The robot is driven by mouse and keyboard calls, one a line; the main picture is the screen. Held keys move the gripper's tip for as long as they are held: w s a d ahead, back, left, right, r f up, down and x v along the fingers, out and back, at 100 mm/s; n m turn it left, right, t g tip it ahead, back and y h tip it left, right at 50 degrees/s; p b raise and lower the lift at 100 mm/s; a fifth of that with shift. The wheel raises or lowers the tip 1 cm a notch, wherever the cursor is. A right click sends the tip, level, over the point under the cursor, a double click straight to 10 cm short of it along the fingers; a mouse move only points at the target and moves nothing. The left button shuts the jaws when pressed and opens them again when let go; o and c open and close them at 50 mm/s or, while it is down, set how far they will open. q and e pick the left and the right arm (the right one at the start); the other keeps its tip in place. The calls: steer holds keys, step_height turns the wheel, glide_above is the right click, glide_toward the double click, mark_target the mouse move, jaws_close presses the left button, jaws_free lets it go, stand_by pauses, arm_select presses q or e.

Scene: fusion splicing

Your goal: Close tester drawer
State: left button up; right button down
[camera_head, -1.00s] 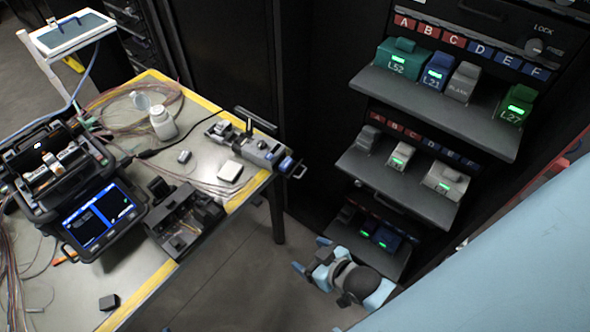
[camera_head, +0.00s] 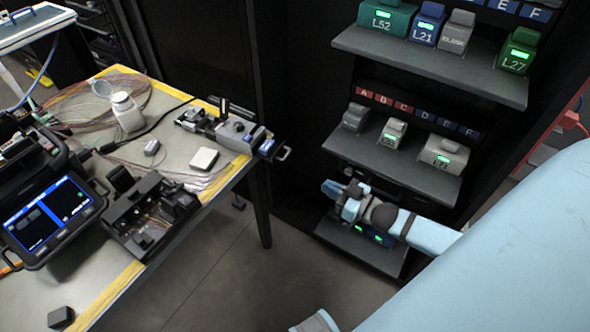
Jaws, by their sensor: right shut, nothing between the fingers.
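No label marks the tester drawer. The black rack has three pulled-out drawers: the upper drawer (camera_head: 430,62) with modules L52, L21, BLANK and L27, the middle drawer (camera_head: 385,165) with three modules, and the lowest drawer (camera_head: 340,238) with modules lit green. My right gripper (camera_head: 331,188) is shut and empty, in front of or above the lowest drawer, hiding part of it. I cannot tell whether it touches it. A small unit (camera_head: 240,131) at the table's right corner has a blue part and handle (camera_head: 281,153) sticking out past the edge. My left gripper is not in view.
The table (camera_head: 190,232) holds a splicer with a lit screen (camera_head: 48,212), a black tool tray (camera_head: 150,215), a white bottle (camera_head: 127,112), a white box (camera_head: 204,159) and loose fibres. Floor (camera_head: 240,265) between table and rack is clear. My blue arm fills the lower right.

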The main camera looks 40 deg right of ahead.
steer(key=w+d+n+y+b, duration=0.1)
steer(key=w+d+y+b, duration=0.15)
steer(key=d, duration=0.25)
glide_toward(279, 151)
step_height(279, 151, up, 3)
steer(key=shift+t, duration=0.4)
steer(key=w, duration=0.1)
steer(key=w+a+f, duration=0.1)
steer(key=w+f+b, duration=0.1)
steer(key=w, duration=0.1)
steer(key=shift+a+f, duration=0.1)
steer(key=shift+a, duration=0.3)
steer(key=x, duration=0.4)
steer(key=f+b+x, duration=0.1)
steer(key=x, duration=0.2)
steer(key=shift+w+a, duration=0.1)
steer(key=shift+a, duration=0.05)
steer(key=shift+r, duration=0.15)
